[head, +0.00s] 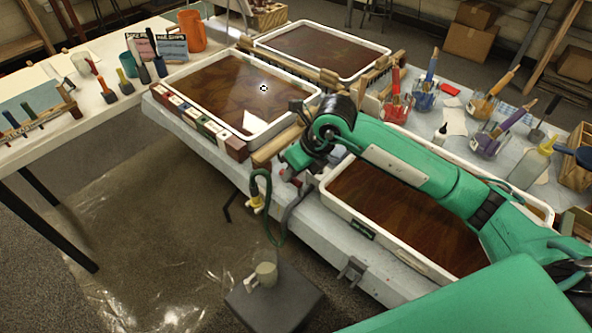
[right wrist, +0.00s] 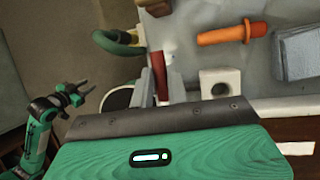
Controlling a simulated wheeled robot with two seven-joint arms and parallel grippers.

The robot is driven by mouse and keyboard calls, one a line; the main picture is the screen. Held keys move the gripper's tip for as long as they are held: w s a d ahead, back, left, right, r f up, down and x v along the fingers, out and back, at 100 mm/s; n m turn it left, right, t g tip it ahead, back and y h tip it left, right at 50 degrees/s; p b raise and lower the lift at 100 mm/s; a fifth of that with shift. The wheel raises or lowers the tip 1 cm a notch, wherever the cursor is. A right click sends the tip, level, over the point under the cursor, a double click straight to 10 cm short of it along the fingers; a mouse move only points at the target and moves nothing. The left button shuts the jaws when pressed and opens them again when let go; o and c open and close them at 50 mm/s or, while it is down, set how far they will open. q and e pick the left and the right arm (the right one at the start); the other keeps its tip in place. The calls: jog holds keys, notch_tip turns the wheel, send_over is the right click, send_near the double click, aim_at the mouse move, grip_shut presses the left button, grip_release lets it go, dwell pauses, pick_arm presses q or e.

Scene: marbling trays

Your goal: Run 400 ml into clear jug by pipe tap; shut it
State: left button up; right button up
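My right gripper (head: 291,174) hangs at the near side of the trays, at the table edge; in the head view its fingers are hardly visible. In the right wrist view its grey fingers (right wrist: 160,88) have a dark red bar (right wrist: 160,66) between them, perhaps the tap's lever; I cannot tell whether they touch it. A grey bent pipe (head: 288,212) shows just below it in the head view. A pale jug (head: 265,271) stands upright on a dark block below; its level is not readable. My left gripper (right wrist: 77,93) is open and empty in the right wrist view.
A green hose with a yellow fitting (head: 257,202) hangs just left of the pipe. White trays (head: 262,137) of brown liquid fill the table, with colour blocks (head: 200,121) along one edge. Brush pots (head: 397,105) stand at the right. The floor at left has a plastic sheet (head: 140,240).

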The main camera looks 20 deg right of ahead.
jog(key=o, duration=0.4)
jog(key=shift+o, duration=0.2)
pick_arm(q)
jog(key=shift+s+d+f, duration=0.1)
jog(key=shift+f, duration=0.2)
pick_arm(e)
jog(key=v, duration=1.3)
jog(key=shift+d+r, duration=0.2)
jog(key=shift+r, duration=0.15)
